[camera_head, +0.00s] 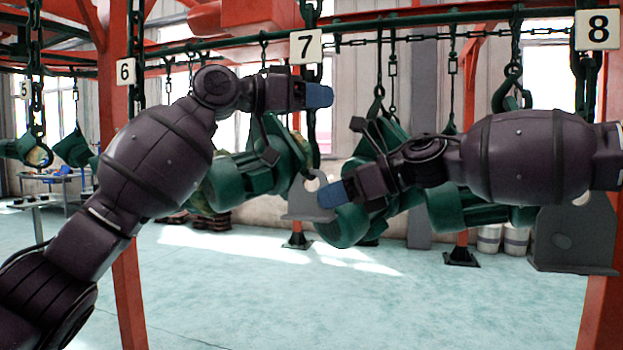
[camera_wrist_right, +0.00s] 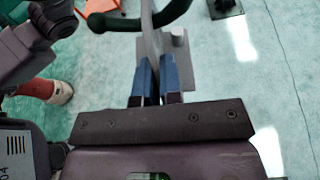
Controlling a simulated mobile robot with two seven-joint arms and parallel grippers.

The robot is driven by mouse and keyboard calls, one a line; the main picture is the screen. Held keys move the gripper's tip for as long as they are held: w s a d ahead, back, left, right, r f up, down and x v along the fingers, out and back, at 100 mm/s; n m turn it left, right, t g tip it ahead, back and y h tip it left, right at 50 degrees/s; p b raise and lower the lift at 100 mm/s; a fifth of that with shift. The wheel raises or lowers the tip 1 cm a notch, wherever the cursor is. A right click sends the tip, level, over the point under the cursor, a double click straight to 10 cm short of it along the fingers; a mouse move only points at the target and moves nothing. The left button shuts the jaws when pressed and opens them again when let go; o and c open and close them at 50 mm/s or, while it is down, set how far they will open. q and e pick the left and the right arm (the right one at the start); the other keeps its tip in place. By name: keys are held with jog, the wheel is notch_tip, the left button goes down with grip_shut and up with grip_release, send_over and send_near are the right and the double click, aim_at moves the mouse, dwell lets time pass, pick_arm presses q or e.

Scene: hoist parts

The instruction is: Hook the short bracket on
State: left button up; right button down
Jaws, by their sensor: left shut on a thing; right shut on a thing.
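A grey short bracket (camera_head: 308,207) with a hole near its top is under sign 7 in the head view. My right gripper (camera_head: 332,194) is shut on it, its blue fingers at the bracket's side. In the right wrist view the blue fingers (camera_wrist_right: 156,82) close on the grey bracket (camera_wrist_right: 150,45). My left gripper (camera_head: 318,95) is higher, shut at the dark chain (camera_head: 312,130) below sign 7; its fingers hide the grip. A curved dark green hook (camera_wrist_right: 170,14) crosses near the bracket's upper end. I cannot tell whether it passes through the hole.
Green hoist parts (camera_head: 240,180) hang close behind both grippers. Another grey bracket plate (camera_head: 575,240) hangs at the right below sign 8 (camera_head: 598,29). Orange posts (camera_head: 122,200) stand at the sides. The pale green floor below is mostly clear.

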jog(key=shift+r, duration=0.15)
jog(key=c, duration=1.2)
grip_release()
jog(key=v, duration=0.8)
